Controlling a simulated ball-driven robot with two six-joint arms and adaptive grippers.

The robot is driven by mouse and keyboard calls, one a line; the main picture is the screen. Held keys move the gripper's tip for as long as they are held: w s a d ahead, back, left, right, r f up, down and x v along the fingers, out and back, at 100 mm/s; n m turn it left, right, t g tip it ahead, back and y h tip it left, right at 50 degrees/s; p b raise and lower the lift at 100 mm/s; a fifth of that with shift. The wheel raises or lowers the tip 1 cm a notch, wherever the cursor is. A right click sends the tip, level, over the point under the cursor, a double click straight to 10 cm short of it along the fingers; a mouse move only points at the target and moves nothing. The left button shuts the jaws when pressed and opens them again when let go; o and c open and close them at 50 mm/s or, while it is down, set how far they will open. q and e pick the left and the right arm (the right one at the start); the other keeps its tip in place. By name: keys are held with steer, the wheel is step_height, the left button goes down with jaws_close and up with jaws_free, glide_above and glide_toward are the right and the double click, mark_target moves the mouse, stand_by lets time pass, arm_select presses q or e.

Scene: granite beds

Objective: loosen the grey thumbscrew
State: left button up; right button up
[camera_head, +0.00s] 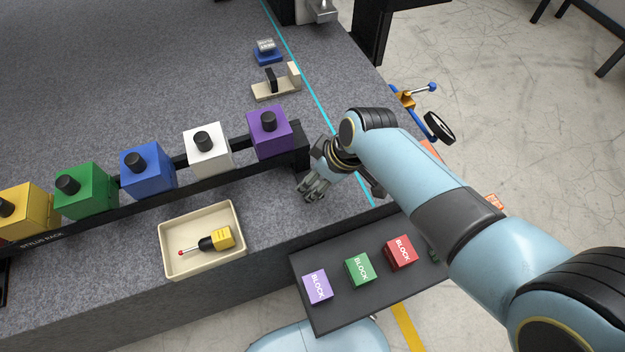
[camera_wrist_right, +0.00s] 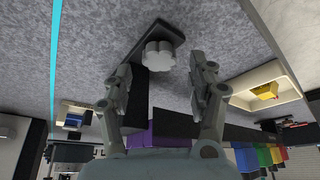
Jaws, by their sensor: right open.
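The grey thumbscrew (camera_wrist_right: 159,55) is a pale lobed knob on a dark flat bar (camera_wrist_right: 171,31), seen in the right wrist view. My right gripper (camera_wrist_right: 160,72) is open, with one finger on each side of the knob in that picture. I see gaps on both sides, and cannot tell how far the fingertips are from it in depth. In the head view my right gripper (camera_head: 314,188) points down over the granite, just right of the rack's end. The thumbscrew is hidden there behind my gripper and arm. My left gripper is not in view.
A stylus rack (camera_head: 98,203) with several coloured blocks runs left of my gripper. A cream tray (camera_head: 166,261) holds a yellow-and-black stylus (camera_head: 218,238). A dark shelf (camera_head: 325,322) in front carries small blocks. Bare granite (camera_head: 225,60) lies behind the rack.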

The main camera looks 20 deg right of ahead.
steer(key=shift+b+x, duration=0.3)
steer(key=shift+x, duration=1)
steer(key=c, duration=1.1)
steer(key=shift+c, duration=0.2)
